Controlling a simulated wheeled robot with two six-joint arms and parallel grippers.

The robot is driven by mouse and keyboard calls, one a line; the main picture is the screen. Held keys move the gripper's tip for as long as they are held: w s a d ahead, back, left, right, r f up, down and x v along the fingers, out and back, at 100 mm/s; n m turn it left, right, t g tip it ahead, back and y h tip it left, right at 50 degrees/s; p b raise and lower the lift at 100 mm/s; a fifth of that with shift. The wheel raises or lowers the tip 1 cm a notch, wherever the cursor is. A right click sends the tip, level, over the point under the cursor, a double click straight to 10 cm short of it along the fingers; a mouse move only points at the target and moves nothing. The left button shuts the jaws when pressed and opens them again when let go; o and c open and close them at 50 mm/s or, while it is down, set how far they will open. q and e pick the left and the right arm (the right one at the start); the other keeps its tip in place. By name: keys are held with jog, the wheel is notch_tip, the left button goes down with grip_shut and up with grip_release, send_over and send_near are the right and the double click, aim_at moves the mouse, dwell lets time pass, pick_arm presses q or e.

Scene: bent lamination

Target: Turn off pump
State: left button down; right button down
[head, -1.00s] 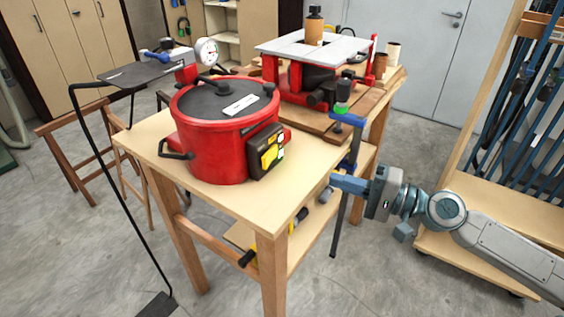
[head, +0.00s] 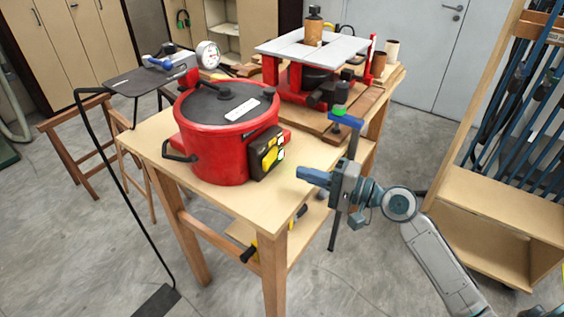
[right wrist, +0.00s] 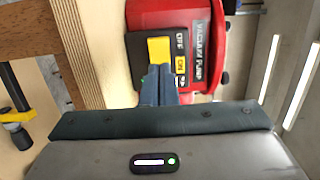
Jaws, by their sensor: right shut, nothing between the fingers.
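The vacuum pump is a red drum (head: 222,135) with a dark lid, standing on the wooden table. On its right front is a black switch box (head: 255,163) with a yellow switch. In the right wrist view the yellow switch (right wrist: 159,50) shows up close, beside the printed words OFF and ON. My right gripper (head: 300,172) is shut and empty, to the right of the switch box and apart from it in the head view. In the right wrist view its closed blue fingers (right wrist: 158,80) point at the switch and overlap its lower end; contact cannot be told. My left gripper is out of view.
The wooden table (head: 150,138) carries the pump near its front. A red machine with a grey top (head: 335,47) stands behind it. A blue clamp (head: 345,120) sits on the table's right edge, near my right gripper. A wooden rack (head: 490,215) is further right.

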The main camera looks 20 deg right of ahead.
aim_at(269, 163)
jog(key=p+x, duration=0.2)
jog(key=x, duration=0.3)
jog(key=shift+r, duration=0.15)
jog(key=shift+x, duration=0.8)
jog(key=shift+a+r+m+t+h+p, duration=0.1)
jog(key=shift+a+m+t+h+p, duration=0.25)
jog(key=shift+p, duration=0.7)
jog(key=shift+d+f, duration=0.1)
jog(key=shift+f, duration=0.15)
